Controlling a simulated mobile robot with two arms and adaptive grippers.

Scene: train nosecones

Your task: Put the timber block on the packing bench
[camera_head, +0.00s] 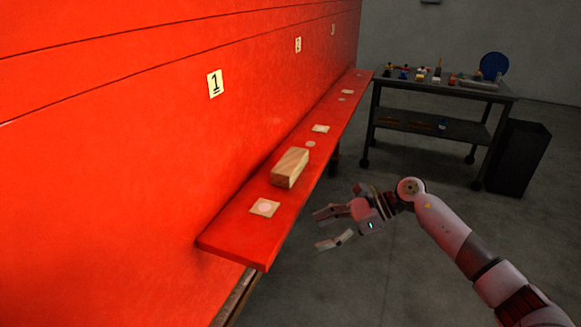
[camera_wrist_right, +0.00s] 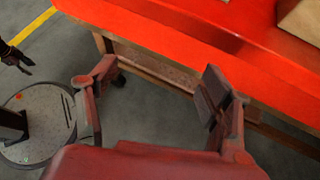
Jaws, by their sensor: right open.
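The timber block (camera_head: 290,167) is a pale wooden box lying on the red ledge (camera_head: 232,239) along the red wall. A corner of it also shows at the top right of the right wrist view (camera_wrist_right: 301,22). My right gripper (camera_head: 328,228) is open and empty, in front of the ledge and to the right of the block, apart from both. In the wrist view its spread fingers (camera_wrist_right: 150,88) have nothing between them. A dark wheeled table (camera_head: 446,88) at the back right is the only bench-like table in view. My left gripper is not seen in the head view.
Small pale squares, one near the block (camera_head: 264,207), and discs lie along the ledge. Several small coloured items and a blue disc (camera_head: 494,66) are on the table top. A dark bin (camera_head: 519,157) stands beside the table. The floor between ledge and table looks clear.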

